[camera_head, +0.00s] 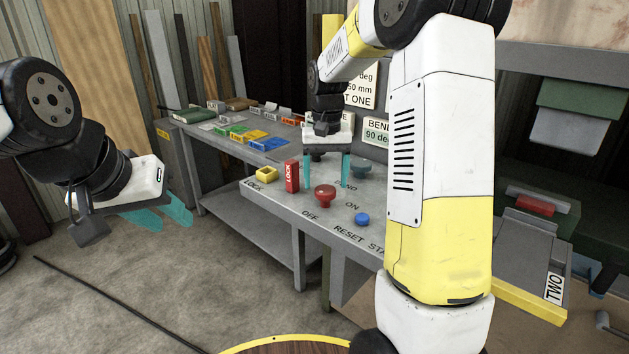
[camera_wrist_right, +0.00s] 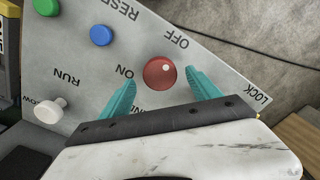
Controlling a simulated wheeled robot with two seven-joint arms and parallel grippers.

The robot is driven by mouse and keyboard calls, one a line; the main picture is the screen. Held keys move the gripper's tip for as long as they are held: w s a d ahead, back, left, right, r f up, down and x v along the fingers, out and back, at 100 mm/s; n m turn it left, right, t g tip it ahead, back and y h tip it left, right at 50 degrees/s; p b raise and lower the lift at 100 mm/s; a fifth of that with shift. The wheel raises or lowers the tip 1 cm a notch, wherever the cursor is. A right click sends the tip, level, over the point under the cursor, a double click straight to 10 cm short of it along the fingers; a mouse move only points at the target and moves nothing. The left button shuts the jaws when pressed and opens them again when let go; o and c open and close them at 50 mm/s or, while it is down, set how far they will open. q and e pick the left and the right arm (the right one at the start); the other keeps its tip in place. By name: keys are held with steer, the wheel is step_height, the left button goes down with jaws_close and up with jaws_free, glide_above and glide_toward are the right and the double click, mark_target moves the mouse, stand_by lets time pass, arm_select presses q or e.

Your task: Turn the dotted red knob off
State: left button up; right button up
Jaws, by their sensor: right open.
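The red knob (camera_head: 325,196) sits on the grey sloped control panel (camera_head: 283,198), between the printed words ON and OFF. It also shows in the right wrist view (camera_wrist_right: 159,72) as a round, glossy red cap. A pale spot is on it, but I cannot tell a dot from a highlight or read its turn. My right gripper (camera_head: 326,172) is open above the panel, its teal fingers apart on either side of the knob in the wrist view, with no clear contact. My left gripper (camera_head: 168,213) hangs empty over the floor at left; its finger gap is unclear.
A blue button (camera_head: 362,219) is near the knob, by RESET. A green button (camera_wrist_right: 46,5) and a white knob (camera_wrist_right: 48,109) are on the same panel. A red LOCK block (camera_head: 291,177) and a yellow block (camera_head: 266,174) stand left of the knob. A workbench (camera_head: 215,165) is behind.

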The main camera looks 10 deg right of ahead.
mark_target(325, 189)
step_height(325, 189, up, 6)
steer(key=shift+f, duration=0.1)
stand_by(0.4)
steer(key=s+a+r+n+t+y, duration=0.1)
steer(key=s+t, duration=0.2)
steer(key=s, duration=0.9)
steer(key=s+a+r+n+t+y, duration=0.1)
steer(key=s+r+t, duration=0.1)
steer(key=s, duration=0.9)
steer(key=shift+s+t, duration=0.4)
steer(key=shift+t, duration=0.2)
